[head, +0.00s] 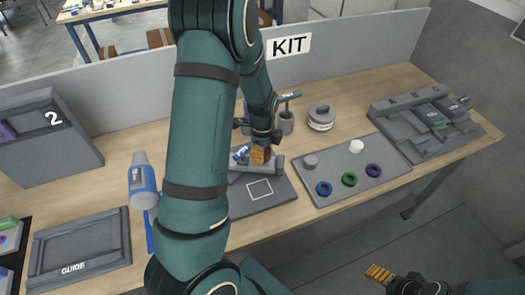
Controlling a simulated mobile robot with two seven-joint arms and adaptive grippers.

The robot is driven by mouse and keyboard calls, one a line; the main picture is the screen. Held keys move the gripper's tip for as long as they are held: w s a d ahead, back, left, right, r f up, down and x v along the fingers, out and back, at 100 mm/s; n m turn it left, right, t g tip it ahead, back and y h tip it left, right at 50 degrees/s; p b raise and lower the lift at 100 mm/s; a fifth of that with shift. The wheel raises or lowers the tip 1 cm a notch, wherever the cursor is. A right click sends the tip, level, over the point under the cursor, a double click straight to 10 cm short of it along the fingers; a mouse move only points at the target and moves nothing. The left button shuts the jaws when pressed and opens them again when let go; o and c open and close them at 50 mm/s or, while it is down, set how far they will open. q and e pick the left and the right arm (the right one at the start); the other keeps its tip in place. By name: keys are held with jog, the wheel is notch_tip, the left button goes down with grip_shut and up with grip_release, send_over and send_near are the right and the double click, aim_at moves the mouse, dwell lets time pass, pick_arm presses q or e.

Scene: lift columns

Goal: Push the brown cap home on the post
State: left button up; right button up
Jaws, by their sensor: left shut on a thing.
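My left gripper (260,155) reaches down over a dark grey base plate (277,192) with a white square outline on it. Its orange-padded finger shows, and it is shut on the brown cap, of which only a small dark brown patch shows beside the pad. The post is hidden behind the gripper and arm, so I cannot tell how the cap sits on it. My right gripper (379,274) is low at the bottom right, away from the table. Only an orange-padded finger shows clearly, so its opening is unclear.
A grey tray (398,174) at right holds blue, green and purple rings, a grey piece and a white piece. A blue-white bottle (143,180) and GUIDE tray (80,247) are left.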

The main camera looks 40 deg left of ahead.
pick_arm(q)
jog(key=shift+f, duration=0.1)
dwell(0.3)
jog(key=o, duration=1.5)
jog(key=shift+r+p, duration=0.75)
jog(key=shift+r, duration=0.45)
jog(key=shift+r+p, duration=1.7)
jog(key=shift+r, duration=0.7)
grip_shut()
